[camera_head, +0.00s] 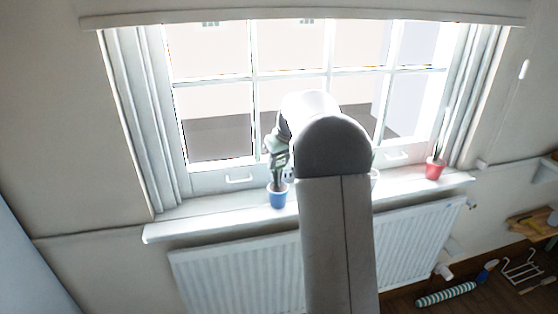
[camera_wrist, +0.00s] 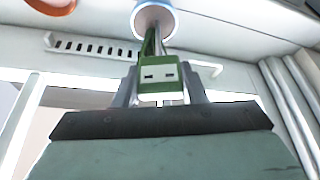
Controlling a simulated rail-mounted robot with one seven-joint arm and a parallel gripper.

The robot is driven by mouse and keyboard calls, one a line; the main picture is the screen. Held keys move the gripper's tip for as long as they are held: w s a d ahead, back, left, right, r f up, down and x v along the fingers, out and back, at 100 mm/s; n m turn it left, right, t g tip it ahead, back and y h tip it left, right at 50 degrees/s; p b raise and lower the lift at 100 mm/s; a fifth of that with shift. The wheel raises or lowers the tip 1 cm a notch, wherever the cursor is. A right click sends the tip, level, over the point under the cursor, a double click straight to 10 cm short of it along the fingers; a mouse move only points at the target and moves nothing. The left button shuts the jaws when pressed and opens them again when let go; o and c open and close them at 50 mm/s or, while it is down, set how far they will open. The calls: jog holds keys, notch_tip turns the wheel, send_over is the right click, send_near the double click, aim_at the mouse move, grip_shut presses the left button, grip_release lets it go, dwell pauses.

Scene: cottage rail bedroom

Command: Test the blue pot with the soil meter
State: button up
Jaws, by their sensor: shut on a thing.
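The blue pot (camera_head: 278,195) stands upright on the windowsill, just left of my arm in the head view. It also shows at the top of the wrist view (camera_wrist: 153,17). My gripper (camera_wrist: 160,88) is shut on the green soil meter (camera_wrist: 160,77). In the head view my gripper (camera_head: 278,150) is close above the blue pot. The meter's far end points toward the pot and overlaps it in the wrist view. I cannot tell whether its tip is in the soil. Dark green shapes above the pot are too small to tell apart.
A red pot (camera_head: 435,168) stands at the right end of the windowsill (camera_head: 185,227). A pale pot (camera_head: 375,177) is mostly hidden behind my arm. The window (camera_head: 215,120) is close behind the sill, and a radiator (camera_head: 235,275) is below. The sill's left end is clear.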

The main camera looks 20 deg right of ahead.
aim_at(279, 174)
jog(key=shift+f+b, duration=2.1)
jog(key=shift+f, duration=0.7)
jog(key=o, duration=1)
jog(key=v, duration=1.7)
jog(key=shift+r, duration=0.25)
